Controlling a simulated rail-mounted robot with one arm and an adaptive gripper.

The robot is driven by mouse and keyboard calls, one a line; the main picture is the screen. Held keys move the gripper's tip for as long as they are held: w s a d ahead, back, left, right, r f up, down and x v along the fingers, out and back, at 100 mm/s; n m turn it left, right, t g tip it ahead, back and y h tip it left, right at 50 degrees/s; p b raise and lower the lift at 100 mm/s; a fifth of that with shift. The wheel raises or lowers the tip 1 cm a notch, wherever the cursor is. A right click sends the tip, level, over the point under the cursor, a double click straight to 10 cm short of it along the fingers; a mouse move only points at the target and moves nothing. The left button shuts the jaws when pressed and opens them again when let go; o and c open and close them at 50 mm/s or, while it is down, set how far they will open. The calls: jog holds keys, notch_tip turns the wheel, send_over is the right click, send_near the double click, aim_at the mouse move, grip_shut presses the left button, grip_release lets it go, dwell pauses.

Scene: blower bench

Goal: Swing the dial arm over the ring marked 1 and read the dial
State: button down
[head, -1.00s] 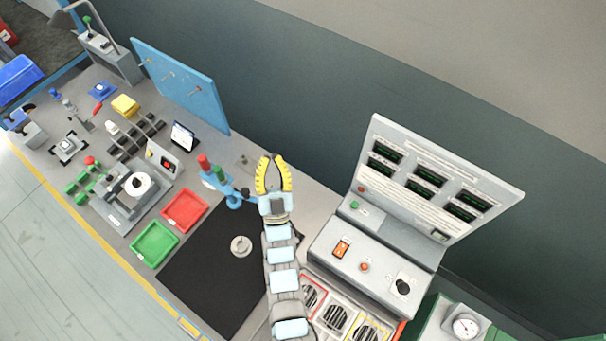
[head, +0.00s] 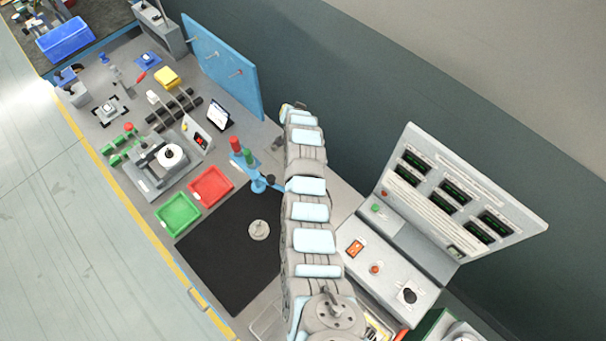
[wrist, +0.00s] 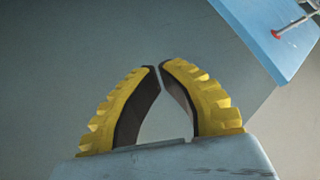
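A grey fixture (head: 150,176) with a white round face (head: 170,155), which looks like a dial on an arm, stands on the bench left of the trays in the head view. The dial's reading and any ring number are too small to make out. A grey round piece (head: 259,230) lies on the black mat; I cannot tell whether it is a ring. In the wrist view my gripper (wrist: 160,66) has its yellow fingertips together with nothing between them. In the head view it is mostly hidden behind my arm, near the blue panel's lower right corner, well away from the fixture.
A red tray (head: 211,187) and a green tray (head: 178,213) sit beside the black mat (head: 215,262). A blue post with red and green tops (head: 248,165) stands close to my arm. The blue panel (head: 222,75) rises behind the bench; a control console (head: 395,262) is at right.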

jog(key=s+d+r+n+g, duration=0.1)
jog(key=s+d+r+g, duration=0.1)
jog(key=s+r+g, duration=0.35)
jog(key=s+d+r+g, duration=0.2)
jog(key=s+g, duration=0.5)
jog(key=s, duration=0.4)
jog(key=s+p+x, duration=0.2)
jog(key=p+x, duration=0.1)
jog(key=x, duration=0.9)
jog(key=shift+s+a, duration=0.2)
jog(key=shift+s, duration=0.25)
jog(key=shift+s, duration=0.1)
